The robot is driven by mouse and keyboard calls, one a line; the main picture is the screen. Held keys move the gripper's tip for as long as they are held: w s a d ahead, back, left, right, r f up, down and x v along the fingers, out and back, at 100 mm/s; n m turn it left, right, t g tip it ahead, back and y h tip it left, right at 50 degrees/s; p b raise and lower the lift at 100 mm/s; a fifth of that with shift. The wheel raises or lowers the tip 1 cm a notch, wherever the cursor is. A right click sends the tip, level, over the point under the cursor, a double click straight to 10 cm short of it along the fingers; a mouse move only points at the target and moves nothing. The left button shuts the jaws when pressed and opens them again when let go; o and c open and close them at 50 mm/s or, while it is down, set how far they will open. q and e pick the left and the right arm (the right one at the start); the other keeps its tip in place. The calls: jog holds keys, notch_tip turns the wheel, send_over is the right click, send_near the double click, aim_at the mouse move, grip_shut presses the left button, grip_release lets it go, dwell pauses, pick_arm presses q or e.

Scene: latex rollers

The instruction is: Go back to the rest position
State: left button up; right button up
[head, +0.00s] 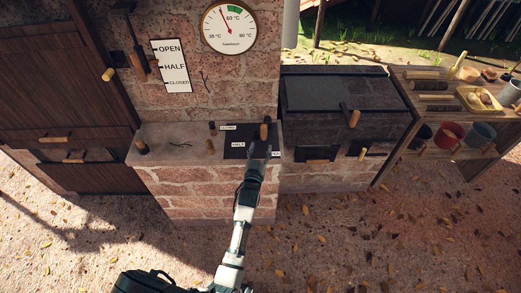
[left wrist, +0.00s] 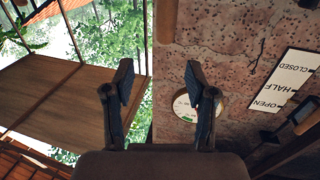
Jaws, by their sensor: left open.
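My left gripper (head: 262,148) is at the brick ledge, by an upright wooden handle (head: 264,132) at the right end of a dark plate (head: 235,146) with small labels, one reading HALF. I cannot tell in the head view whether it touches the handle. In the left wrist view, the left gripper (left wrist: 160,82) has its two fingers well apart with nothing between them. The handle does not show clearly there. My right gripper is not in view.
A dial gauge (head: 229,27) and an OPEN/HALF/CLOSED sign (head: 173,66) are on the brick wall. A dark-lidded brick stove (head: 340,94) stands right of the ledge. A wooden side table (head: 424,74) holds pots and tools. The leaf-strewn ground in front is clear.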

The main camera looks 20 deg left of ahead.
pick_arm(q)
jog(key=shift+a+f, duration=0.15)
jog(key=s+d+f+m+g+h, duration=0.1)
jog(key=s+f+g, duration=0.35)
jog(key=f, duration=0.75)
jog(key=s+d+f+m+g+h, duration=0.1)
jog(key=s+f, duration=0.7)
jog(key=f, duration=0.3)
jog(key=s+d+f+m+g+h, duration=0.1)
jog(key=s+d+f+g, duration=0.15)
jog(key=s+f, duration=0.65)
jog(key=s+a+f+g, duration=0.1)
jog(key=s+f+g, duration=0.1)
jog(key=s+f, duration=0.4)
jog(key=s+a+f+g, duration=0.1)
jog(key=s+f+g, duration=0.2)
jog(key=s+f, duration=0.4)
jog(key=s+a+f+m+g, duration=0.1)
jog(key=s+f, duration=0.5)
jog(key=s, duration=0.8)
jog(key=shift+s+a+f+g, duration=0.2)
jog(key=shift+s+a+g, duration=0.25)
jog(key=shift+g, duration=0.75)
jog(key=shift+o, duration=0.3)
jog(key=shift+w, duration=0.15)
